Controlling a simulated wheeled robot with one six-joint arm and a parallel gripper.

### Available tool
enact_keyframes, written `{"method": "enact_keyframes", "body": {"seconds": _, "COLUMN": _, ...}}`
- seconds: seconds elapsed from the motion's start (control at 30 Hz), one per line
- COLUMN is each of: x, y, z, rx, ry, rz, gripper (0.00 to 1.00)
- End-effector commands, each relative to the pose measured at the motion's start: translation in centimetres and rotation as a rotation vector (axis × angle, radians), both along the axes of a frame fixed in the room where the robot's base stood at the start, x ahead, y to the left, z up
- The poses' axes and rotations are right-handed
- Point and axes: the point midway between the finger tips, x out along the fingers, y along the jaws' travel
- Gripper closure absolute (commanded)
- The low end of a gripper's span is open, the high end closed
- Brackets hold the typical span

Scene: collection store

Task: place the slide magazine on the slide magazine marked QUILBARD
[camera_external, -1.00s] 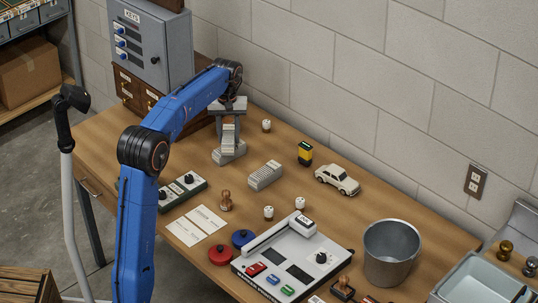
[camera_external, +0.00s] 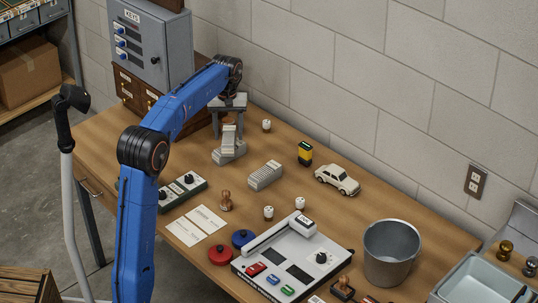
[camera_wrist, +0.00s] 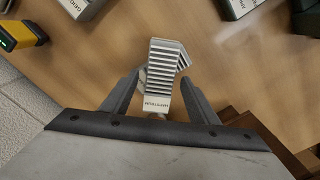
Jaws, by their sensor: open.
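A ribbed light grey slide magazine (camera_external: 229,138) stands on end, tilted, at a second grey slide magazine (camera_external: 236,154) lying on the table. In the wrist view the ribbed magazine (camera_wrist: 160,88) is between the two fingers, with gaps at its sides. Its small end label is too blurred to read surely, and it hides most of the one under it. A third slide magazine (camera_external: 265,176) lies apart toward the table's middle. My gripper (camera_external: 229,122) is open, above and around the top of the tilted magazine. I cannot make out the name QUILBARD on any.
A yellow and black box (camera_external: 305,153), a white toy car (camera_external: 337,180) and a green control box (camera_external: 183,192) stand around. Drawers and a grey key cabinet (camera_external: 152,45) rise at the left. A metal bucket (camera_external: 390,252) is at the right. The wall runs behind.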

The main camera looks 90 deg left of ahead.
Motion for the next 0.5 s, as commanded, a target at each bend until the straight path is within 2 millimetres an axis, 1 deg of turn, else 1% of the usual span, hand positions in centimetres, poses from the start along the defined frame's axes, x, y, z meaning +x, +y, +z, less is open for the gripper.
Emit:
{"method": "enact_keyframes", "body": {"seconds": 0.03, "x": 0.0, "y": 0.1, "z": 0.9, "rx": 0.003, "ry": -0.001, "rz": 0.0, "gripper": 0.46}}
{"method": "enact_keyframes", "body": {"seconds": 0.3, "x": 0.0, "y": 0.1, "z": 6.2, "rx": 0.003, "ry": -0.001, "rz": 0.0, "gripper": 0.46}}
{"method": "enact_keyframes", "body": {"seconds": 0.4, "x": 0.0, "y": 0.0, "z": 7.8, "rx": 0.002, "ry": -0.001, "rz": 0.0, "gripper": 0.46}}
{"method": "enact_keyframes", "body": {"seconds": 0.5, "x": 0.0, "y": 0.0, "z": 9.1, "rx": 0.002, "ry": -0.001, "rz": 0.0, "gripper": 0.46}}
